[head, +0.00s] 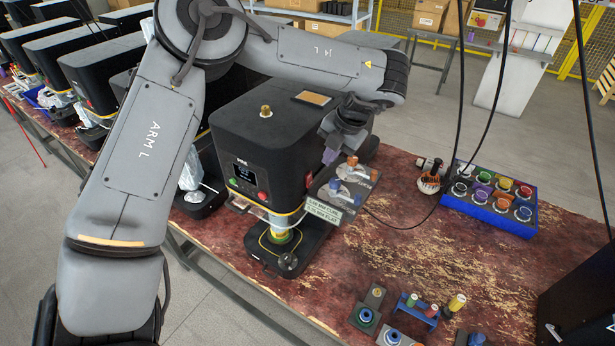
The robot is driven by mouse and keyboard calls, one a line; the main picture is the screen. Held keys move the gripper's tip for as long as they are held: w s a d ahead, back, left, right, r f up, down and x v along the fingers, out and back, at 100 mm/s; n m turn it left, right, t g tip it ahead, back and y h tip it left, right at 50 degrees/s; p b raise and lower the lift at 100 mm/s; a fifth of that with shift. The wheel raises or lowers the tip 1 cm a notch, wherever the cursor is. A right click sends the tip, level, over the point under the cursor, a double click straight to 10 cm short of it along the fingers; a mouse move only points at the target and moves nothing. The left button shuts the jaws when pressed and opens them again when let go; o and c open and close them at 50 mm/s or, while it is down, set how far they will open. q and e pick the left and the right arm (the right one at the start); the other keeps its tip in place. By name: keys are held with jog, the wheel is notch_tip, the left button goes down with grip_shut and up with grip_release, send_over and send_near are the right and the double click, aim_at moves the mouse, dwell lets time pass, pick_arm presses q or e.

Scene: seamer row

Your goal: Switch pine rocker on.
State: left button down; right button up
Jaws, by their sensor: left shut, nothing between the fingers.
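The nearest seamer (250,120) is a black machine on the table with a lit display (243,172) and a red button (262,198) on its front. I cannot make out a rocker marked pine on it; its right side is partly hidden by my arm and a small panel. My left gripper (330,156) is shut and empty, pointing down beside the seamer's right front edge, just above the panel (348,190) with its blue and orange levers. I cannot tell whether the fingertips touch anything. My right gripper is not in view.
A blue tray (485,216) of coloured round pieces stands at the right. Small coloured parts in holders (420,308) lie at the front, and a black box (580,290) stands at the right edge. More seamers (75,60) line the left.

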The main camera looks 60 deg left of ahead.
aim_at(310, 179)
pick_arm(q)
jog(key=shift+f, duration=0.1)
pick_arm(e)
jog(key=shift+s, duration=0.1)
pick_arm(q)
jog(key=p+x, duration=0.1)
jog(key=x, duration=0.8)
jog(key=shift+f+p, duration=0.35)
jog(key=shift+a, duration=0.1)
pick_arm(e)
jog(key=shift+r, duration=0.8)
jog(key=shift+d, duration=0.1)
